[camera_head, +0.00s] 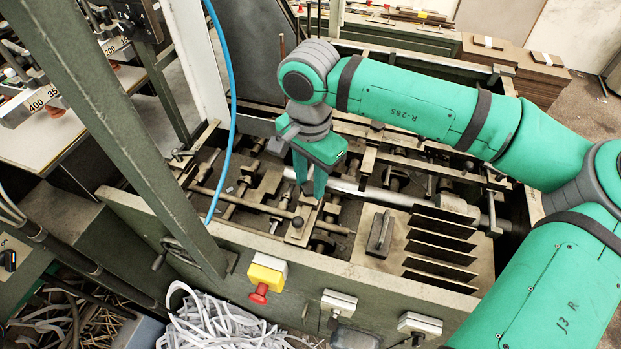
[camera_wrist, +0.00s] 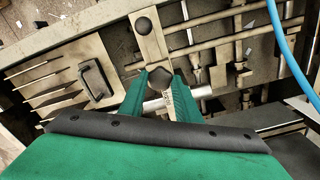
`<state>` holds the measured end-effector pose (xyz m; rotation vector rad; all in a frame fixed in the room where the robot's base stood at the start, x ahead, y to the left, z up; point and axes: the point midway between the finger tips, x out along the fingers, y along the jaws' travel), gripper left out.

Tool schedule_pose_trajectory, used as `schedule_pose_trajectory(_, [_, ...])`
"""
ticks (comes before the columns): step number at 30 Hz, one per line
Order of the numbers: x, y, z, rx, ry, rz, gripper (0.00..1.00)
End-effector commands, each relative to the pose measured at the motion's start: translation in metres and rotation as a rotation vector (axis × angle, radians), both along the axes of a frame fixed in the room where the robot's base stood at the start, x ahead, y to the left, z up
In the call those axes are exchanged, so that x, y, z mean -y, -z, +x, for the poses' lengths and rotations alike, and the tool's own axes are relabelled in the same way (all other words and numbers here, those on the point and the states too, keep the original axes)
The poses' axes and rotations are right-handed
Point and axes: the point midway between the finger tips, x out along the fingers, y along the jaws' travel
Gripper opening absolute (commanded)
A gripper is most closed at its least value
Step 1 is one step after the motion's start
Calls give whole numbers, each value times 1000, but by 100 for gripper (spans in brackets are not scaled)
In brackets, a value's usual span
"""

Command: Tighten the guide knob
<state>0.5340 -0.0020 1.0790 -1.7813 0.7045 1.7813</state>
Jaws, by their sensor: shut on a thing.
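The guide knob (camera_wrist: 160,76) is dark and sits between my fingertips in the wrist view, on a flat pale metal bracket (camera_wrist: 153,48). My gripper (camera_wrist: 160,73) points down over the bracket and is shut on this knob. In the head view my gripper (camera_head: 311,187) reaches down into the middle of the machine bed. There the fingers largely hide the gripped knob. A second dark round knob (camera_wrist: 142,25) stands at the bracket's other end, clear of the fingers. It also shows in the head view (camera_head: 297,222), just in front of my gripper.
Metal rods and clamps surround the bracket. A plate with upright fins (camera_head: 438,240) and a dark handle (camera_head: 380,234) lies to the right. A blue hose (camera_head: 232,100) hangs left of my gripper. A red emergency button (camera_head: 260,291) sits on the front wall.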

Motion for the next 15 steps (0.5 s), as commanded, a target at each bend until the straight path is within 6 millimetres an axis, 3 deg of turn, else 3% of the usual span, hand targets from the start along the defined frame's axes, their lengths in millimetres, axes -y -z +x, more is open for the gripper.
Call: schedule_pose_trajectory(15, [0,-1,0,1,488,1,7])
